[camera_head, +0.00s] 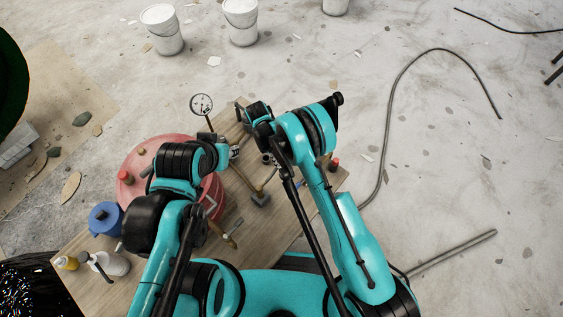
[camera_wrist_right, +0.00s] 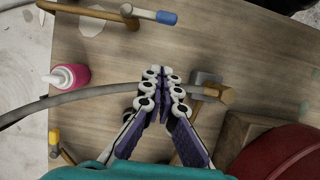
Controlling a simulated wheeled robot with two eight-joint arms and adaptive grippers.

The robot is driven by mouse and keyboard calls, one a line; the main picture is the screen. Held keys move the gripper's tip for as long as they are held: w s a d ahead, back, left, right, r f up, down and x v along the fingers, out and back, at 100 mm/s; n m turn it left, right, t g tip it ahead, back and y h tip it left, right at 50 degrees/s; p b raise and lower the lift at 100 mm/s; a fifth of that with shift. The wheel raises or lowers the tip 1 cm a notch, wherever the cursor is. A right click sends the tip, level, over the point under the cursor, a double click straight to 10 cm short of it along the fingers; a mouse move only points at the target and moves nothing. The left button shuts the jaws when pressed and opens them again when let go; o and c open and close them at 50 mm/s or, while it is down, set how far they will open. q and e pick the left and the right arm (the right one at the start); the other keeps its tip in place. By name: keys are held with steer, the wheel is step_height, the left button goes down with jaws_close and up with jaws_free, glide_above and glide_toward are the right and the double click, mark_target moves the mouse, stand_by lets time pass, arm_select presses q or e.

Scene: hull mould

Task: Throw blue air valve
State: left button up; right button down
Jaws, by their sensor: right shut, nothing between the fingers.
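In the right wrist view, a blue-tipped lever (camera_wrist_right: 165,17) lies near the top edge over the wooden table; it may be the blue air valve, but I cannot tell for sure. My right gripper (camera_wrist_right: 160,82) is shut and empty, its fingertips below and apart from that lever in the picture. A grey hose (camera_wrist_right: 85,95) passes at the fingertips; I cannot tell whether they touch. In the head view my left gripper (camera_head: 227,153) is by the red round vessel (camera_head: 130,163), its fingers too small to read.
The wooden table (camera_head: 85,263) carries a blue pot (camera_head: 105,217), a spray bottle (camera_head: 108,265), a gauge (camera_head: 201,104) and hammers (camera_head: 260,198). A pink bottle (camera_wrist_right: 69,77) stands left of my right gripper. White buckets (camera_head: 162,32) stand on the floor behind.

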steer(key=s+d+f+b, duration=0.1)
steer(key=s+d+f, duration=0.2)
steer(key=d+f, duration=0.2)
steer(key=shift+s+f, duration=0.4)
steer(key=shift+f, duration=0.1)
steer(key=shift+d, duration=0.1)
